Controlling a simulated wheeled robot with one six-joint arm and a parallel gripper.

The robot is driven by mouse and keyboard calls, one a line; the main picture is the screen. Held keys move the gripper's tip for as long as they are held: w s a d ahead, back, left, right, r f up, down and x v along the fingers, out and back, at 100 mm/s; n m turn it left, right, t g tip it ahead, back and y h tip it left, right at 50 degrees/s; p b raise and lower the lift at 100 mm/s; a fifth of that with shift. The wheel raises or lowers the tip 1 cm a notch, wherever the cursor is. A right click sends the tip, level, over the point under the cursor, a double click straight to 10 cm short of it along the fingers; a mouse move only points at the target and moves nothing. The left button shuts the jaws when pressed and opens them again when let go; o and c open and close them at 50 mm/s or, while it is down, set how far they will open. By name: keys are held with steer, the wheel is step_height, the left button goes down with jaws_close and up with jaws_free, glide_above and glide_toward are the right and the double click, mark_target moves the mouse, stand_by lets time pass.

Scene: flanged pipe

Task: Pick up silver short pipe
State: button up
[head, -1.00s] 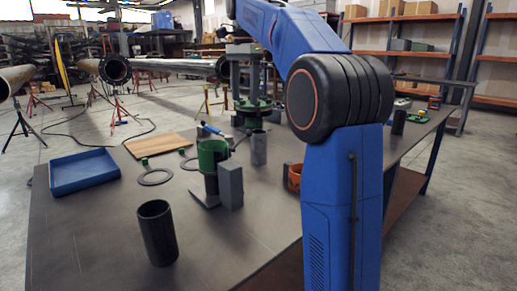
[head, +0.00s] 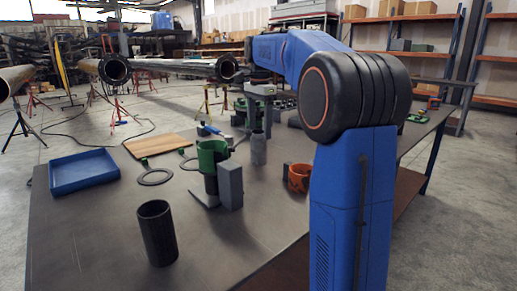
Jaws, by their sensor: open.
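My gripper (head: 260,120) is open, pointing down behind or above the pipe's top in the head view. I cannot tell the exact gap between them. The fingertips are small and partly lost against the dark parts behind.
A dark pipe (head: 157,234) stands in front, and an orange ring (head: 299,177) lies right. A blue tray (head: 84,176) and wooden board (head: 160,145) lie left.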

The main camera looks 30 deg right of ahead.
mark_target(258, 145)
steer(key=shift+w+a+f, duration=0.1)
steer(key=shift+a+f, duration=0.05)
steer(key=shift+f, duration=3.4)
steer(key=shift+c, duration=0.6)
